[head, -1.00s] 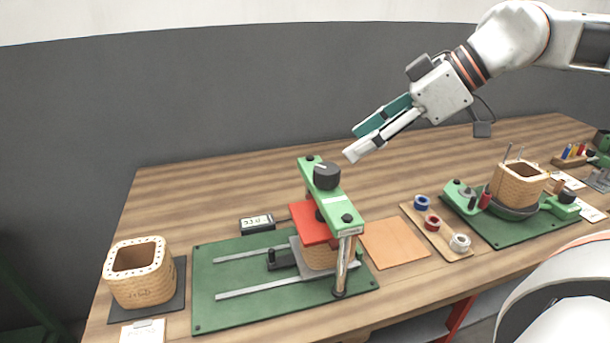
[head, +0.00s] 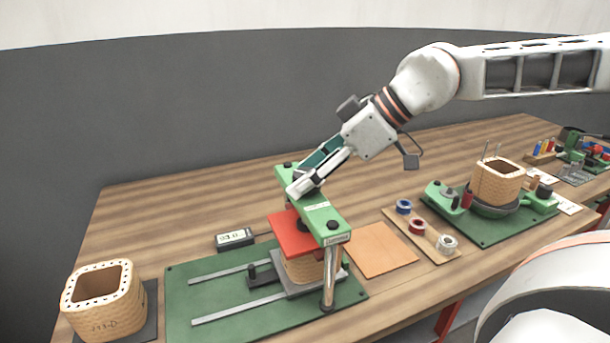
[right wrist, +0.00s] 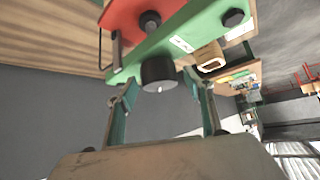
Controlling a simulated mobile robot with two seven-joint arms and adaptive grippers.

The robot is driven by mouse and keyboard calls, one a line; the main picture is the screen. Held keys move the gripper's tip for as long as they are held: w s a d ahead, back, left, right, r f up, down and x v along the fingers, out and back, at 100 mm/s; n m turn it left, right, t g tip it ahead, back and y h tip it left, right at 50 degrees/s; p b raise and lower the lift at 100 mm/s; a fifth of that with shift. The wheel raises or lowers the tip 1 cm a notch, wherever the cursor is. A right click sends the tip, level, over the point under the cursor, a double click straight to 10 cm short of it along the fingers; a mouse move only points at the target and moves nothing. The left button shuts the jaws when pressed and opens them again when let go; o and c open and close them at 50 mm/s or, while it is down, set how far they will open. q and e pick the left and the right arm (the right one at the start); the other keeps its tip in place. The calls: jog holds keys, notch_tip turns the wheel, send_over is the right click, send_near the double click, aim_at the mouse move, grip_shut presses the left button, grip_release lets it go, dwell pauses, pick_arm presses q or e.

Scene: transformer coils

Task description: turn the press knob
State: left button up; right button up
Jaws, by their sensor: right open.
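The press stands on a green base plate (head: 190,318), with a green crossbar (head: 322,217) on posts. A red pressing plate (head: 288,238) lies under the bar above a tan coil (head: 300,268). The black press knob (right wrist: 158,72) shows in the right wrist view, on the bar between my fingers. In the head view the knob is hidden behind my right gripper (head: 298,188), which is at the top of the bar. My right gripper is open, one finger to each side of the knob; I cannot tell whether they touch it. My left gripper is not in view.
A small display (head: 235,238) sits behind the base plate. A second coil (head: 104,300) stands at the left. An orange sheet (head: 380,250) and a rack of tape rolls (head: 417,227) lie to the right, before another green fixture (head: 500,225). The table behind the press is clear.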

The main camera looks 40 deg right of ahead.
jog(key=shift+a, duration=0.1)
jog(key=c, duration=1.1)
jog(key=shift+f, duration=0.1)
